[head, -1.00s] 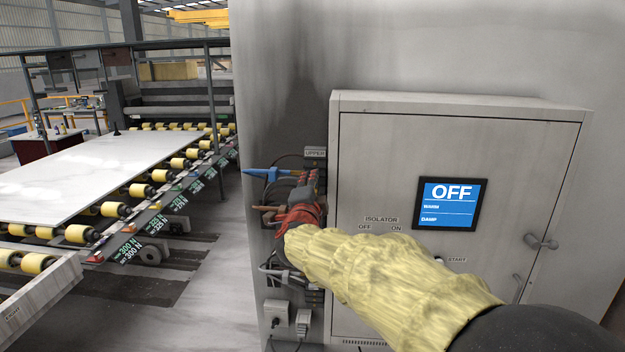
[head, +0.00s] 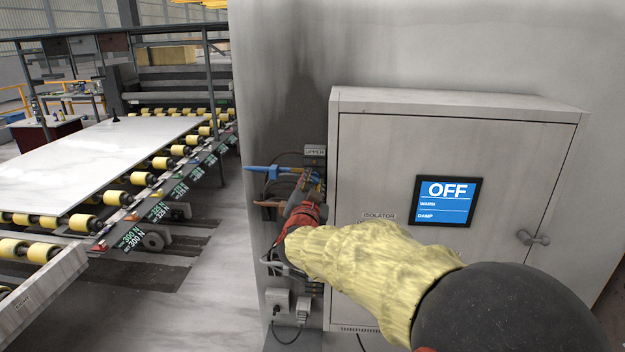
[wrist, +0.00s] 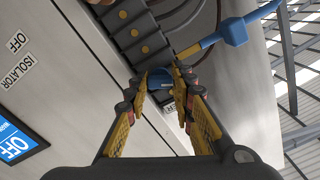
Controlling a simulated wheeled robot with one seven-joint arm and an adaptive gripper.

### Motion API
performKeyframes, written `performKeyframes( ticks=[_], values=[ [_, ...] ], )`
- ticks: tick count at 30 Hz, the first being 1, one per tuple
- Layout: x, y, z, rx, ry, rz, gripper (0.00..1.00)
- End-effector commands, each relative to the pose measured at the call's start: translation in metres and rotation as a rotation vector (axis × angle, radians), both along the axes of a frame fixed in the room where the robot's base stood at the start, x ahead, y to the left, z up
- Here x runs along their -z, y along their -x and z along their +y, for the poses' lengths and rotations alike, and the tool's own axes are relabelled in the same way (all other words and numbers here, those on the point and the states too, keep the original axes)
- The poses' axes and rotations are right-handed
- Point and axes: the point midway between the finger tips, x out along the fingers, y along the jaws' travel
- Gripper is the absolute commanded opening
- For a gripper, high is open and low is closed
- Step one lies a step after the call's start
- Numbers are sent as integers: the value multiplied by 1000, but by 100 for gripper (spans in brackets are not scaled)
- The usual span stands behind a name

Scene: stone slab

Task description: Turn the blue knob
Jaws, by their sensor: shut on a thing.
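The blue knob (wrist: 160,79) shows between my fingertips in the wrist view, next to the side of the grey cabinet. My gripper (wrist: 160,84) is shut on it, with one yellow-padded finger on each side. In the head view my gripper (head: 312,180) is at the cabinet's left side, just under the "UPPER" label, and my fingers and forearm hide the knob there. How far the knob is turned cannot be told.
A blue pointed fitting (head: 268,171) sticks out left beside my gripper, with pipes below it. The cabinet (head: 380,150) has a screen reading "OFF" (head: 447,201). A roller conveyor with a white slab (head: 100,160) stands at the left.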

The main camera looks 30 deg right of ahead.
Motion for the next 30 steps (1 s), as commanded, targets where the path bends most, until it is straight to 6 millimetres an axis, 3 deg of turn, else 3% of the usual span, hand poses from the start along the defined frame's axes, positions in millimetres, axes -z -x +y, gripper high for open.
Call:
performKeyframes(
  ticks=[21, 22, 30],
  values=[
    [3, 0, 0, -1, 59, 43, 0],
    [3, 0, 0, -1, 57, 44, 26],
    [1, 0, 0, 0, 58, 42, 41]
  ],
)
